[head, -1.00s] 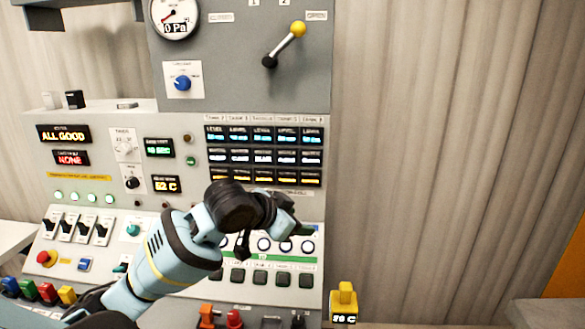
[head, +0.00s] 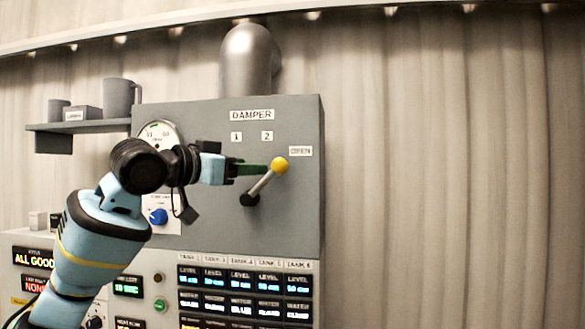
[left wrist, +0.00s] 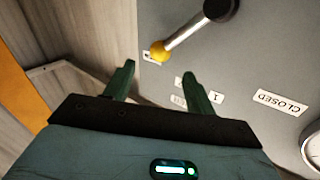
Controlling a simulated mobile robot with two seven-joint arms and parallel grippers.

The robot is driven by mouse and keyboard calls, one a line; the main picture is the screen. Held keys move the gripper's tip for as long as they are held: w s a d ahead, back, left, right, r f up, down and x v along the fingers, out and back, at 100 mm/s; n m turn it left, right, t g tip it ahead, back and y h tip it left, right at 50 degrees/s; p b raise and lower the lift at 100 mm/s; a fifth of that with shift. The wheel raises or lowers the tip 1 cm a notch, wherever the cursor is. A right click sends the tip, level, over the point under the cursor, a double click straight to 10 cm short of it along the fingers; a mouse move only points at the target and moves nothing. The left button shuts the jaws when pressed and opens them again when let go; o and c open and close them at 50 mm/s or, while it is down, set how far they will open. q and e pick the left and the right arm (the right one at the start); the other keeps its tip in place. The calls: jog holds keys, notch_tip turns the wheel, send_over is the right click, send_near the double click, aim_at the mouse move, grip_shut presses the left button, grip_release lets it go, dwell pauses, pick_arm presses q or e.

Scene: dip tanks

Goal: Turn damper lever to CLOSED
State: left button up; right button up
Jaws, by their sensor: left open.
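The damper lever (head: 265,183) is a grey rod with a yellow ball knob on a black pivot, on the grey DAMPER panel (head: 290,231). It points up and right, toward the OPEN label (head: 301,151). My left gripper (head: 262,169) is open and empty, just left of the knob in the head view. In the left wrist view the lever (left wrist: 188,29) shows its knob just beyond the gap between the fingertips (left wrist: 159,72); I cannot tell whether they touch. The CLOSED label (left wrist: 280,102) shows there; my arm hides it in the head view. My right gripper is not in view.
A round gauge (head: 160,131) and a blue knob (head: 158,216) are left of the lever, close to my arm. Level displays (head: 242,281) sit below. A shelf (head: 85,126) with mugs is at the left. Right of the panel is free space before a corrugated wall (head: 430,180).

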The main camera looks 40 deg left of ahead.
aim_at(273, 165)
pick_arm(q)
jog(key=w, duration=0.6)
jog(key=shift+d+r+p, duration=0.15)
jog(key=shift+d+p, duration=0.1)
jog(key=shift+p, duration=0.05)
jog(key=shift+w, duration=0.85)
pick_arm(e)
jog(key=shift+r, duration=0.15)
pick_arm(q)
grip_shut()
